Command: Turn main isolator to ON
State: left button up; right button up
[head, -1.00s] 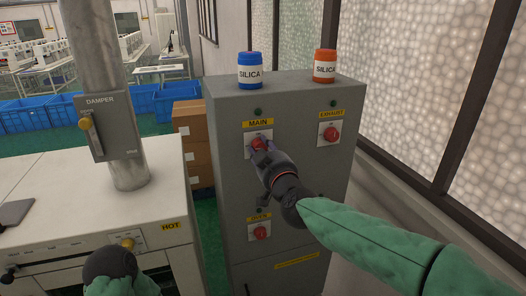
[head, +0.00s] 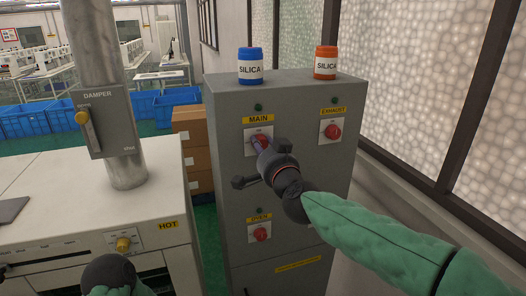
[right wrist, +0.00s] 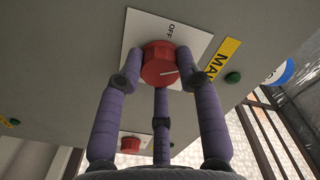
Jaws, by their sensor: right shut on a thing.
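The main isolator is a red knob (right wrist: 158,64) on a white plate (right wrist: 136,28) under the yellow MAIN label (head: 258,119) of a grey cabinet. In the right wrist view, OFF is printed on the plate above the knob. The knob's white mark points right, towards the MAIN label side. My right gripper (head: 262,145) is shut on the knob, its purple fingers around it. In the head view the gripper hides most of the knob. My left gripper (head: 110,272) is a dark rounded shape at the lower left; its fingers are hidden.
The EXHAUST knob (head: 332,132) is to the right and another red knob (head: 260,234) is below. A blue tub (head: 250,67) and an orange tub (head: 325,63) stand on the cabinet top. A white machine (head: 70,225) with a damper lever (head: 86,128) is at left.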

jog(key=m, duration=0.2)
jog(key=m+b, duration=0.1)
jog(key=m, duration=0.1)
jog(key=m+b, duration=0.1)
jog(key=m, duration=0.1)
jog(key=shift+d+r, duration=0.2)
jog(key=shift+r, duration=0.2)
jog(key=shift+m, duration=0.3)
jog(key=o, duration=1.1)
jog(key=shift+w, duration=0.1)
jog(key=shift+o, duration=0.2)
jog(key=shift+d+f, duration=0.1)
jog(key=shift+f, duration=0.05)
jog(key=shift+f, duration=0.1)
